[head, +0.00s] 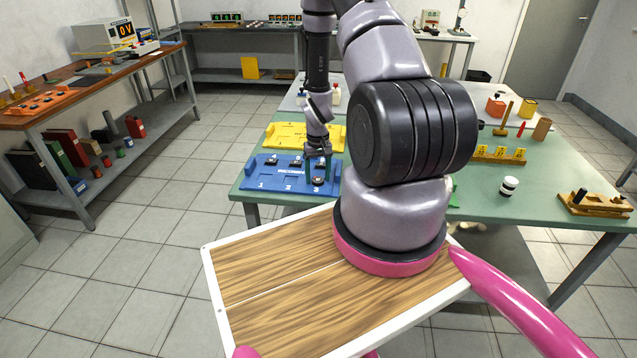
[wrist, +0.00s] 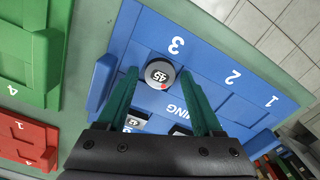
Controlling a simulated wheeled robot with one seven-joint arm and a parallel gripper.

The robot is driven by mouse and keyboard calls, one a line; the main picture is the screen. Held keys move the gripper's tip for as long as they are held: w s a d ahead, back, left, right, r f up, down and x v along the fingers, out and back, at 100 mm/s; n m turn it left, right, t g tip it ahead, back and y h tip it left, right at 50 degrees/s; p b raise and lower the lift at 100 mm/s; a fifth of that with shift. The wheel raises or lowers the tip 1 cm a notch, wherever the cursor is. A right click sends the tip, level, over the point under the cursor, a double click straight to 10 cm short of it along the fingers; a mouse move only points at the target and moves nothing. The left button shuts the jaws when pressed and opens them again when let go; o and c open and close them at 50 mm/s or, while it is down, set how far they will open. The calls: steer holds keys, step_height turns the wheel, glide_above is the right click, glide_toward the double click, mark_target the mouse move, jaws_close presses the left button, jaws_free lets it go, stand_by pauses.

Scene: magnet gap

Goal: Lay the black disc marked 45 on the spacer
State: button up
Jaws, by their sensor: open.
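The black disc marked 45 (wrist: 158,73) shows in the wrist view on the blue board (wrist: 215,50), near the number 3. Its top has a white label and a small red mark. My gripper (wrist: 158,80) is open, with its two green fingers on either side of the disc; I cannot tell whether they touch it. In the head view, my gripper (head: 318,172) is over the right part of the blue board (head: 270,186). Another labelled piece, seemingly marked 42 (wrist: 135,122), is partly hidden by my gripper. I cannot pick out the spacer with certainty.
A yellow board (head: 285,128) lies behind the blue one on the green table (head: 470,215). Green (wrist: 28,50) and red (wrist: 25,140) boards show in the wrist view. A black and white cylinder (head: 508,186) stands to the right. The table around that cylinder is clear.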

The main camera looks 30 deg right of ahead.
mark_target(318, 180)
jaws_close()
steer(key=shift+r, duration=2.55)
